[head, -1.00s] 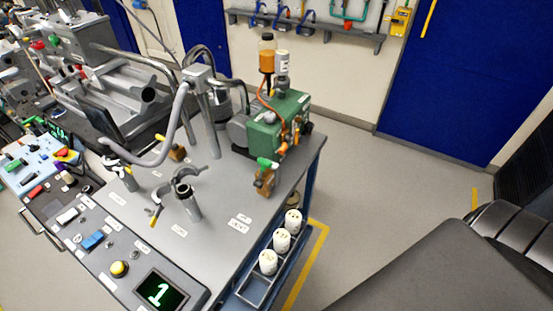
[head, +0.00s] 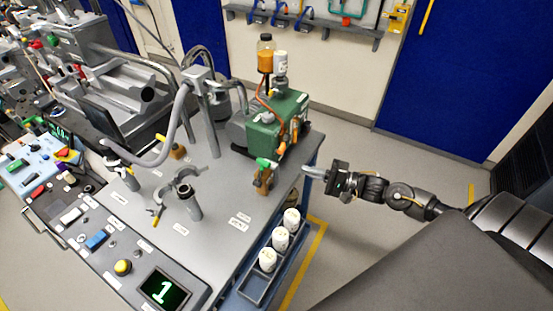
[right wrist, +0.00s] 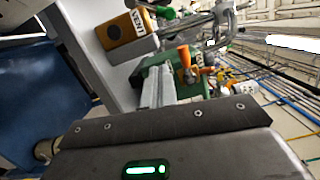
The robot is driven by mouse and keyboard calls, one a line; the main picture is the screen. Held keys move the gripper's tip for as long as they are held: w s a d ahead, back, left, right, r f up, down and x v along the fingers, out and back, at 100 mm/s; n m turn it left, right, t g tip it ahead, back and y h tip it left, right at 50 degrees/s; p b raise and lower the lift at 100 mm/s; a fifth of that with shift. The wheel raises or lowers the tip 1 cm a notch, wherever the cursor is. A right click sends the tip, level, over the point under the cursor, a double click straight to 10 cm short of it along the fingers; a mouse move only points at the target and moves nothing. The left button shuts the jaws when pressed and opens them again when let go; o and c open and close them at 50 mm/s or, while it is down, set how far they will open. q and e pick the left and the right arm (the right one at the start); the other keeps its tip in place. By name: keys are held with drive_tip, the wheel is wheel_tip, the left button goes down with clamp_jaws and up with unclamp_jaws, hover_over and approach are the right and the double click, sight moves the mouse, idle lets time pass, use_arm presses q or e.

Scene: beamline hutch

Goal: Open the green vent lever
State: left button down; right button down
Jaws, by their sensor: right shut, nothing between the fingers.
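The green vent lever (head: 266,163) sits on top of a small brass-coloured valve block (head: 263,181) near the right edge of the grey table. In the right wrist view the block (right wrist: 124,34) carries a VENT label, and the green lever (right wrist: 166,13) shows at its end, near the top edge. My right gripper (head: 306,169) is shut and empty. It points left at the lever from beyond the table's right edge, with a gap between them. Its fingertips (right wrist: 160,84) also show in the right wrist view, apart from the block. My left gripper is not in view.
A green pump (head: 280,122) with an orange hose stands behind the valve. A clamp stand (head: 191,205) is to the left. White bottles (head: 280,238) sit in a side tray (head: 252,286) below the table's right edge. Floor is clear at right.

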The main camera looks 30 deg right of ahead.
drive_tip(key=shift+s+a+r+y, duration=0.15)
drive_tip(key=shift+a+r+y, duration=0.15)
drive_tip(key=shift+r, duration=0.35)
drive_tip(key=shift+s+a+r+y, duration=0.15)
drive_tip(key=shift+a+r+y, duration=0.1)
drive_tip(key=shift+r, duration=0.35)
drive_tip(key=f+p+x, duration=0.1)
drive_tip(key=p+x, duration=0.2)
drive_tip(key=x, duration=0.7)
drive_tip(key=shift+r, duration=0.25)
drive_tip(key=shift+w+g, duration=0.1)
drive_tip(key=shift+g, duration=0.2)
